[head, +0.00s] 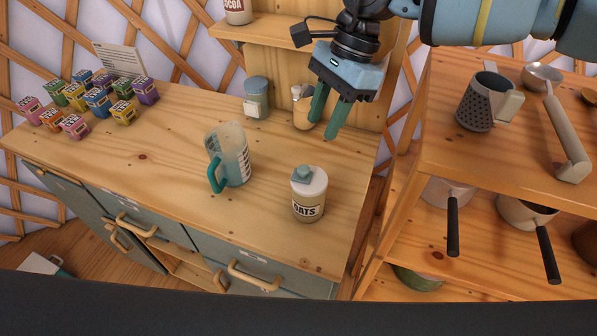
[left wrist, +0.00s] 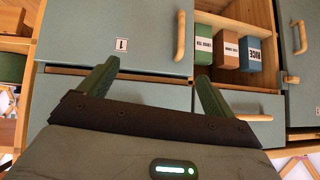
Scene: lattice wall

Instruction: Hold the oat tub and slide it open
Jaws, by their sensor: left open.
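The oat tub (head: 309,190) is cream with an "OATS" label and a teal piece on its top. It stands upright on the wooden counter (head: 270,225) near the right front in the head view. My right gripper (head: 322,129) hangs above the back right of the counter, behind and above the tub and apart from it. Its two green fingers are spread with nothing between them. My left gripper (left wrist: 158,70) shows only in the left wrist view, open and empty in front of grey-blue cabinet doors (left wrist: 105,35). The tub is not in that view.
A clear measuring jug (head: 232,155) with a teal handle stands left of the tub. A grey canister (head: 256,98) and a jar (head: 302,105) stand at the back. Several small boxes (head: 97,102) fill the left end. A shelf (head: 440,128) with a grater (head: 487,103) is at right.

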